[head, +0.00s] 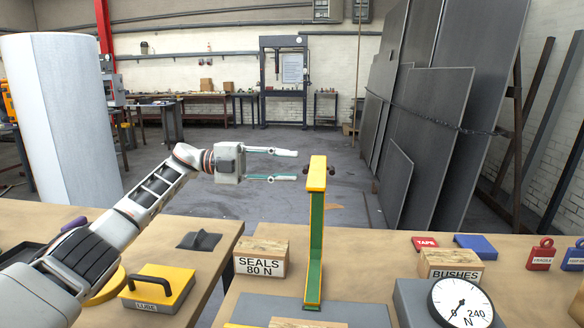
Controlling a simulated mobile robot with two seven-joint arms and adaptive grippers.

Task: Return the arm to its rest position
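My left arm comes in from the left, raised and stretched out over the benches. Its gripper (296,166) is open, with its two fingers apart and nothing between them. The fingertips point right, just left of the top of a green and yellow post (315,228) and apart from it in the picture. The post stands upright on a grey plate (365,314). Small dark round parts show on either side of the post's top; I cannot tell what they are. My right gripper is not in view.
A wooden SEALS block (261,258), a BUSHES block (451,264) and a dial gauge (461,303) stand around the post. Red and blue tagged pieces lie at the right. A yellow LUBE box (157,289) sits below my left arm. A gap separates the two benches.

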